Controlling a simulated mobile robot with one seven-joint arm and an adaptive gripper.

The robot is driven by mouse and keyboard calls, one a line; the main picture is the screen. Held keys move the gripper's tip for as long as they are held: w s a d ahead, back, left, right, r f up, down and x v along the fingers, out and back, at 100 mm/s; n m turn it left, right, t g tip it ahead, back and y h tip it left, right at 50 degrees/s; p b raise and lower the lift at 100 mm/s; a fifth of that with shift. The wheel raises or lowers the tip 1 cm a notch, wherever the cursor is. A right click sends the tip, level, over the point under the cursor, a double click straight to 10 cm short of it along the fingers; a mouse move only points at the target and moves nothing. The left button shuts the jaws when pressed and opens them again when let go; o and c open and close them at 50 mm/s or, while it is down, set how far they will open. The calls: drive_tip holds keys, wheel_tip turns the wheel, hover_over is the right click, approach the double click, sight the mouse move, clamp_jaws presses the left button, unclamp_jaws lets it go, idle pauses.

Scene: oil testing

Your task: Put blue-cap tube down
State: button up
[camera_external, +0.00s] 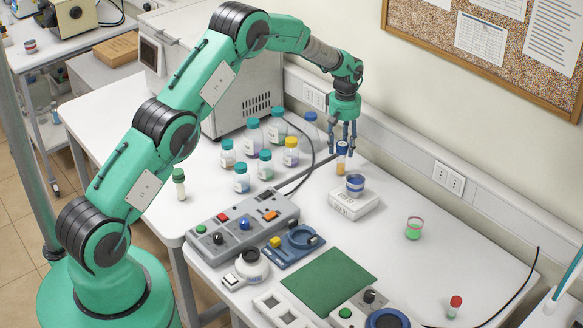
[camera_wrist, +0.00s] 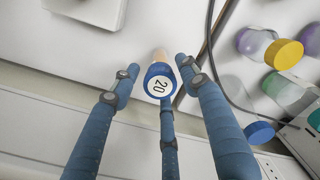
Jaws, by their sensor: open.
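The blue-cap tube (camera_external: 341,166) stands upright with orange-yellow contents, and its base appears to rest on the white table just behind the small white scale. In the wrist view its blue cap (camera_wrist: 159,80) shows from above, with a white label reading 20. My gripper (camera_external: 342,150) points down over the tube. Its three blue fingers are spread around the cap in the wrist view (camera_wrist: 157,84), with visible gaps on the left and right. The rear finger lies close to the cap; I cannot tell whether it touches.
The scale (camera_external: 352,208) carries a blue-banded jar (camera_external: 355,184). Several capped bottles (camera_external: 265,165) stand to the left, before a grey oven (camera_external: 225,85). A black cable (camera_external: 300,180) runs nearby. A wall (camera_external: 400,110) is close behind. A green jar (camera_external: 414,229) stands right; table around it is clear.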

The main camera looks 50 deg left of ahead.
drive_tip(key=shift+r, duration=2.65)
drive_tip(key=shift+r, duration=0.25)
drive_tip(key=s+d+r+m+t, duration=0.1)
drive_tip(key=s+d+r+m, duration=0.15)
drive_tip(key=s+r, duration=0.7)
drive_tip(key=s+d+r+m+t, duration=0.1)
drive_tip(key=s+d+r, duration=0.35)
drive_tip(key=r, duration=0.75)
drive_tip(key=s+d+r+m+t, duration=0.1)
drive_tip(key=s+r+m, duration=0.1)
drive_tip(key=s+r, duration=0.75)
drive_tip(key=s+d+r+m+t, duration=0.1)
drive_tip(key=s+m, duration=0.1)
drive_tip(key=s, duration=1)
drive_tip(key=s+d+r+m, duration=0.1)
drive_tip(key=s+d+m, duration=0.1)
drive_tip(key=s, duration=1)
drive_tip(key=s+d+r+m+t, duration=0.1)
drive_tip(key=s+d+m, duration=0.1)
drive_tip(key=s, duration=0.9)
drive_tip(key=shift+s+d+m+t, duration=0.3)
drive_tip(key=shift+s+m, duration=0.1)
drive_tip(key=shift+m, duration=0.15)
